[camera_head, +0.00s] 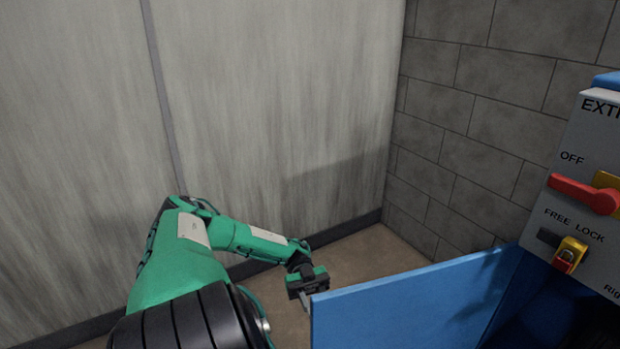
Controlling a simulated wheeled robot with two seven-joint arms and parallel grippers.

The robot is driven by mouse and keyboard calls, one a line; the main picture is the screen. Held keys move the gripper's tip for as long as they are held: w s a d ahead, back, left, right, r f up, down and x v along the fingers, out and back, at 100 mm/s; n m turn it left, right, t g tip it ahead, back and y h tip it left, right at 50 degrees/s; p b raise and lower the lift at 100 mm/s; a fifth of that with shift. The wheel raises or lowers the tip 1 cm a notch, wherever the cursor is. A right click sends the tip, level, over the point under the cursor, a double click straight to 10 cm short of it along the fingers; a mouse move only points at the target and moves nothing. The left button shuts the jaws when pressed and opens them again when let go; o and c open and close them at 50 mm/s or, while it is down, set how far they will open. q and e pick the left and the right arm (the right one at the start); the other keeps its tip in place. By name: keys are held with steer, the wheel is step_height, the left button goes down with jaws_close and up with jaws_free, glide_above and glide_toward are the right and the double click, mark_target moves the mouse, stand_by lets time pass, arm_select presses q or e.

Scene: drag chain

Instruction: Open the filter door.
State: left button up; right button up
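A blue door panel (410,305) stands swung out from the machine at the lower right, with a dark opening (560,310) behind it. I take it to be the filter door. My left arm reaches in from the lower left. My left gripper (306,298) is at the door's free left edge, beside or touching it; its fingertips are small and partly hidden, so I cannot tell whether they grip the edge. My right gripper is not in view.
The machine's grey panel (590,150) at the right carries a red OFF handle (585,194) and a yellow and red FREE/LOCK switch (569,256). A grey panelled wall (270,110) and a block wall (490,110) meet in a corner. Brown floor (375,258) shows beyond the door.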

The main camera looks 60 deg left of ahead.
arm_select(q)
steer(key=w+a+b, duration=0.1)
steer(key=a, duration=0.6)
steer(key=shift+a, duration=0.2)
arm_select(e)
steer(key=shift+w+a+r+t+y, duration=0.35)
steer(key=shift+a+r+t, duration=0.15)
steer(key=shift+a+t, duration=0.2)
